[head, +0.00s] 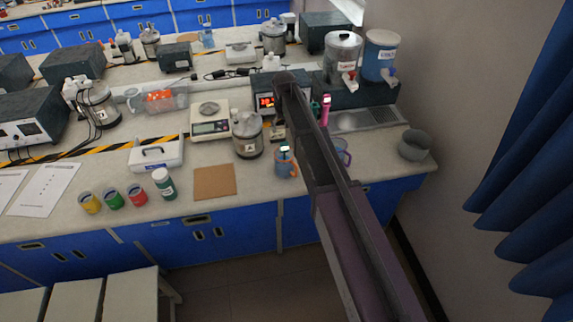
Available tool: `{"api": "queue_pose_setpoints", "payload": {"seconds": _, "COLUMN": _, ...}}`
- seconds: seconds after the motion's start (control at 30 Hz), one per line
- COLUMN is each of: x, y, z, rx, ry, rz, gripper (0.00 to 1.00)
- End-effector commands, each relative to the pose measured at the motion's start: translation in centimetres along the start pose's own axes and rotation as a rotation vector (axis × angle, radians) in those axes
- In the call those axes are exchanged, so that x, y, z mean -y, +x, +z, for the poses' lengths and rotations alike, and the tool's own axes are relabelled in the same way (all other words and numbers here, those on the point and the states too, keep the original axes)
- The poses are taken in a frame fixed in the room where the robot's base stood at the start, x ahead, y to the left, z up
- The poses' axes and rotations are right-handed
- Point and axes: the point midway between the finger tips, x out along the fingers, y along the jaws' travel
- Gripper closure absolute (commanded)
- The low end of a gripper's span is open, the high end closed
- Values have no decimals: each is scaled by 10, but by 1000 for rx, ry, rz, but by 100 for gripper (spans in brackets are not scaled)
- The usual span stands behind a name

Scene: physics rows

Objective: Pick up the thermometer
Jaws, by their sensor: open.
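A pink upright handheld device with a small light screen (325,108), which looks like the thermometer, stands on the bench just right of my arm. My arm reaches over the bench from the lower right. My gripper (279,128) is at its far end, left of the pink device and apart from it. It is small and dark here, and its fingers are hard to make out. It appears open, with nothing seen in it. My arm hides part of the bench beside the device.
A blue-grey mug with an orange handle (285,163) and a purple-handled mug (343,153) stand near the front edge. A steel pot (248,135), a scale (210,122) and a grey bowl (415,145) are nearby.

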Motion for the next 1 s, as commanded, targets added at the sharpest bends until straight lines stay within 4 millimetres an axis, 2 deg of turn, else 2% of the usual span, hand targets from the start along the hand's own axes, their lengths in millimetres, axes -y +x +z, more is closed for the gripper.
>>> {"api": "queue_pose_setpoints", "payload": {"seconds": 0.03, "x": 0, "y": 8, "z": 0, "rx": 0, "ry": 0, "rz": 0, "gripper": 11}}
{"api": "queue_pose_setpoints", "payload": {"seconds": 0.6, "x": -1, "y": 50, "z": 0, "rx": 0, "ry": 1, "rz": 0, "gripper": 11}}
{"api": "queue_pose_setpoints", "payload": {"seconds": 1.0, "x": -1, "y": 57, "z": 0, "rx": 0, "ry": 2, "rz": 0, "gripper": 11}}
